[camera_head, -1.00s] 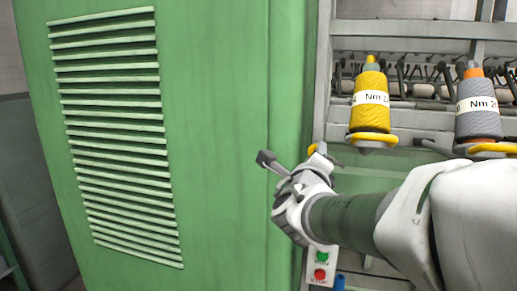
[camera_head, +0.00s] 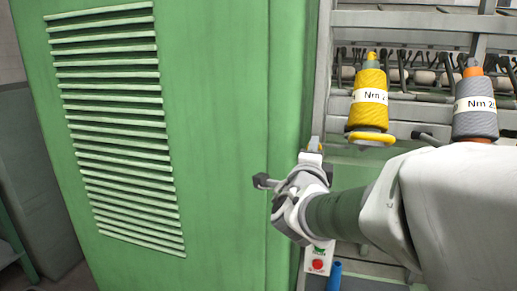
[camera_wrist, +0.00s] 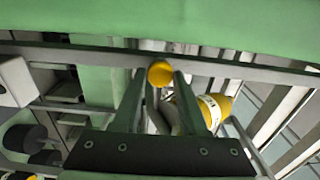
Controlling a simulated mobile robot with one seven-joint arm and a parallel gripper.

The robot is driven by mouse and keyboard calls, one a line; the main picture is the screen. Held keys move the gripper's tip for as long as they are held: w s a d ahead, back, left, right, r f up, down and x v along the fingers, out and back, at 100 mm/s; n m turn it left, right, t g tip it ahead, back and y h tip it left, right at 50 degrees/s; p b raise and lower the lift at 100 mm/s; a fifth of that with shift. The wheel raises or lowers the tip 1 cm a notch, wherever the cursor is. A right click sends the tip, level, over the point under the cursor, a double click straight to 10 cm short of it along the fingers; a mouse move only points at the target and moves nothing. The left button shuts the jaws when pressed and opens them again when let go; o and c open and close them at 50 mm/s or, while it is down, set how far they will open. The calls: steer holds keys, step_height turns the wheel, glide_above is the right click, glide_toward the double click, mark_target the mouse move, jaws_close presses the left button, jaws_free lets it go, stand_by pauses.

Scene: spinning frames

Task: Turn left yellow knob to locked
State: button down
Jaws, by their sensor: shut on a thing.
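The yellow knob (camera_wrist: 160,73) shows in the wrist view as a small round yellow end, set against a grey rail. My gripper (camera_wrist: 160,80) has one green finger on each side of it and is shut on it. In the head view my wrist (camera_head: 300,203) is at the right edge of the green cabinet. The fingertips and the knob cannot be made out clearly there. The knob's locked or unlocked marking does not show.
A yellow yarn bobbin (camera_head: 369,97) and a grey one (camera_head: 475,105) hang to the right. A green cabinet (camera_head: 215,150) with a slatted vent fills the left. A panel with a red button (camera_head: 317,265) is below my wrist.

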stand_by(0.3)
steer(key=c, duration=0.8)
jaws_free()
steer(key=shift+o, duration=0.2)
steer(key=shift+s, duration=0.15)
